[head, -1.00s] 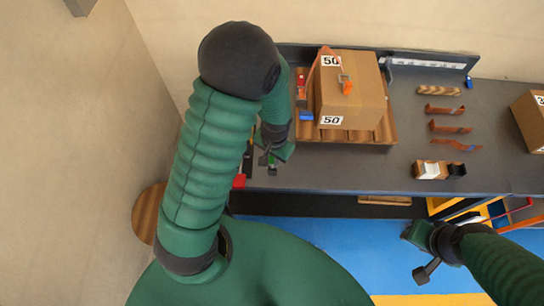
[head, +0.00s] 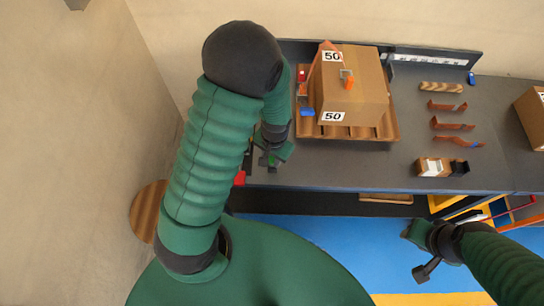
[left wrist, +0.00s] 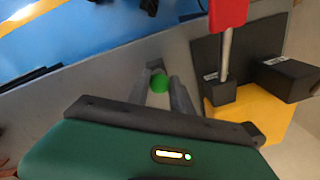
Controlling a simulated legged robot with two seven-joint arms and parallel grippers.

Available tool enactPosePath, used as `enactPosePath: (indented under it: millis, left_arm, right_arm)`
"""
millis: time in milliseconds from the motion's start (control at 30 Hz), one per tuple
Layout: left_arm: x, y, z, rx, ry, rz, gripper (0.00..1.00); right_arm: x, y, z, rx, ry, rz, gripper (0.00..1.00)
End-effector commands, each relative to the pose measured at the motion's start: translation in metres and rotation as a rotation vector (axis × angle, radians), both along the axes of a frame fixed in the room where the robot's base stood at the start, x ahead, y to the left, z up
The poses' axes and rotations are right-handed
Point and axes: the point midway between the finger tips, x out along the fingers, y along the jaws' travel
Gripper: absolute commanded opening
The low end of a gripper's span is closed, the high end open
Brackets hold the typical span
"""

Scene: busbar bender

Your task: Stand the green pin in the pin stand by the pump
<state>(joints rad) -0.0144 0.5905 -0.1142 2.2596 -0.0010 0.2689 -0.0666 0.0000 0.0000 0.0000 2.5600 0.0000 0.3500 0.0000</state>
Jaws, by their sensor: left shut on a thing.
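My left gripper (left wrist: 162,82) is shut on the green pin (left wrist: 160,84); only its round green end shows between the fingers in the left wrist view. In the head view the left gripper (head: 268,160) is over the bench's left front edge, and the pin cannot be made out. Right of the fingers, apart from them, is a yellow base (left wrist: 245,118) with black blocks, a metal rod (left wrist: 226,52) and a red handle (left wrist: 228,12), seemingly the pump. I cannot tell which part is the pin stand. My right gripper (head: 422,254) is over the blue floor, its jaws unclear.
A cardboard box marked 50 (head: 362,98) sits on a wooden pallet (head: 350,133) on the grey bench (head: 330,177). Bent copper bars (head: 453,126) and a small white, brown and black block (head: 433,168) lie to the right. The bench middle is clear.

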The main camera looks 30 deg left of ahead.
Motion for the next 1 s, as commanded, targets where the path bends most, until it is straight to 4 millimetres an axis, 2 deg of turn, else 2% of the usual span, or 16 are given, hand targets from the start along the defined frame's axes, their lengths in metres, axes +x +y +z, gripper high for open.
enactPosePath:
  millis: [133,167,333,600,733,867,1000]
  left_arm:
    - [0.0,0.0,-0.005,0.0,0.0,0.0,0.0]
    - [0.0,0.0,-0.004,0.0,0.0,0.0,0.31]
    - [0.0,0.0,-0.003,0.0,0.0,0.0,0.52]
    - [0.0,0.0,-0.003,0.0,-0.001,0.0,0.52]
    - [0.001,-0.001,0.007,0.0,-0.004,0.0,0.52]
    - [0.002,-0.003,0.037,-0.001,-0.009,-0.001,0.52]
    - [0.001,-0.005,0.079,0.0,-0.009,-0.002,0.52]
  right_arm:
    - [0.0,0.0,-0.003,0.0,0.0,0.0,0.36]
    - [0.0,0.0,-0.002,0.0,0.0,0.0,0.36]
    - [0.0,0.0,-0.002,0.0,0.0,0.0,0.36]
    - [0.0,0.0,-0.002,0.0,0.0,0.0,0.36]
    - [0.0,0.0,-0.001,0.0,0.0,0.0,0.36]
    - [0.0,0.0,0.002,0.0,0.0,0.0,0.36]
    - [0.0,0.0,0.005,0.0,0.0,0.0,0.36]
